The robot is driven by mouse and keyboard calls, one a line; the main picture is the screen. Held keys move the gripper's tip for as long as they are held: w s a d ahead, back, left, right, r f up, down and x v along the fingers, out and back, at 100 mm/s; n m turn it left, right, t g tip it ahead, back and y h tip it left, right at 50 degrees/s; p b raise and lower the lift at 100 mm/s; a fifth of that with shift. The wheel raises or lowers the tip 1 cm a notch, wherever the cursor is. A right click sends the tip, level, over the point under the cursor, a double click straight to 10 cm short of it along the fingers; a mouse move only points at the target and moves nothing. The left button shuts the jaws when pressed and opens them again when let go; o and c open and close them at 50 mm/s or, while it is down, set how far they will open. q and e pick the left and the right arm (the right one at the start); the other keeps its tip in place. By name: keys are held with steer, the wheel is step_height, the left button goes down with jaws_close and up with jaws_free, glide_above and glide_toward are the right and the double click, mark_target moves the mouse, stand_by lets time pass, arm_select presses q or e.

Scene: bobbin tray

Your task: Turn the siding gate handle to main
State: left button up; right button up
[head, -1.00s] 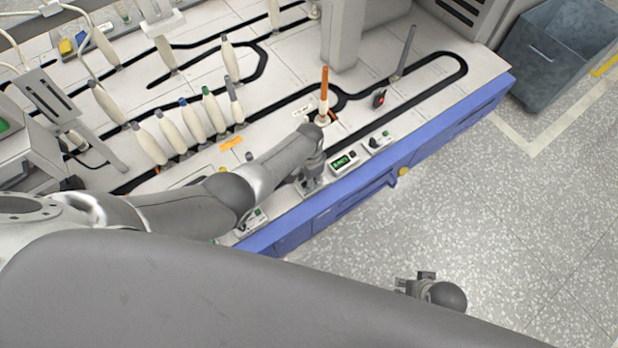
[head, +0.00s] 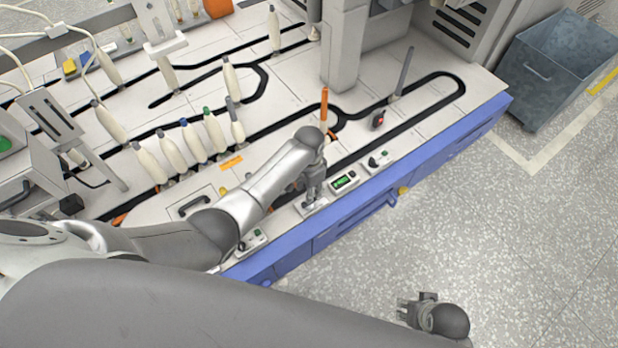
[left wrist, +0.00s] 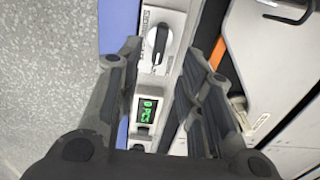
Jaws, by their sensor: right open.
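A dark rotary handle with a white pointer stripe (left wrist: 158,45) sits on a light panel in the left wrist view. It points along the panel; its lettering is too small to read fully. My right gripper (head: 408,309) is open and empty above the floor.
A green counter display (head: 345,182) stands next to the knob unit. Another small switch unit (head: 250,242) lies left along the edge.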

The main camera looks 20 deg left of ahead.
arm_select(q)
steer(key=shift+r, duration=2.65)
